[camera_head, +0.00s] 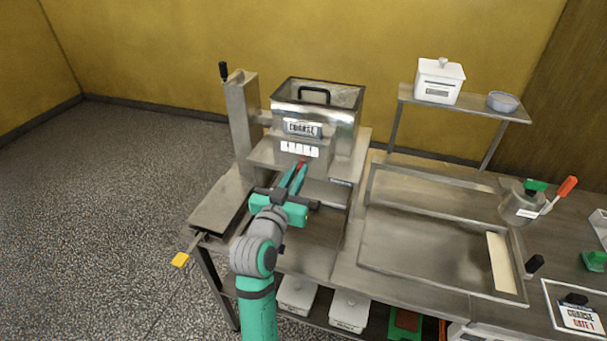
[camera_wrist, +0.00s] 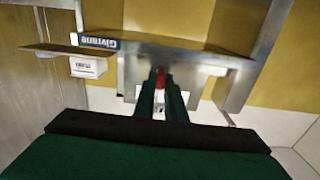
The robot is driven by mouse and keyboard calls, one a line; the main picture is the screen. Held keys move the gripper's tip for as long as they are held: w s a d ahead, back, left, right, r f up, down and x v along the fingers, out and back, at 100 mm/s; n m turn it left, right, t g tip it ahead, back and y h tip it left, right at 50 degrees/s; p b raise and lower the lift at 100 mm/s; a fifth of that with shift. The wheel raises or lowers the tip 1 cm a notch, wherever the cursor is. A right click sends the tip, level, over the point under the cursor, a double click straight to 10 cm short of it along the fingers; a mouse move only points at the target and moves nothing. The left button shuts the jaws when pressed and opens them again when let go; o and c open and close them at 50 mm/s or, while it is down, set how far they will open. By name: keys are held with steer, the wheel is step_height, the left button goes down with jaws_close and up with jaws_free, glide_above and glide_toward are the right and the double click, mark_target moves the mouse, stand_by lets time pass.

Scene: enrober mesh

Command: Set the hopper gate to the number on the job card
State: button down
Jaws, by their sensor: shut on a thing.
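The steel hopper (camera_head: 345,128) stands on the machine at the back, with a plate reading "COARSE" (camera_head: 302,128) on its front. Below that plate is a white scale strip (camera_head: 300,149) with several dark marks; its numbers are too small to read. My gripper (camera_head: 297,176) reaches up to the hopper's front, just under the scale. It is shut on the red gate tab (camera_head: 303,163), which also shows between the fingertips in the wrist view (camera_wrist: 161,77). The gate's setting cannot be told. The job card (camera_head: 578,316) at the lower right reads "COARSE" and "GATE 1".
A steel tray (camera_head: 367,266) fills the bench to the right. A pot (camera_head: 517,206) with a red-handled tool stands beyond it. A white lidded box (camera_head: 440,82) and a bowl (camera_head: 503,101) sit on the raised shelf. White bins (camera_head: 349,310) stand underneath.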

steer(key=shift+d, duration=0.15)
steer(key=c, duration=1.8)
jaws_free()
steer(key=v, duration=1.1)
steer(key=shift+w, duration=0.2)
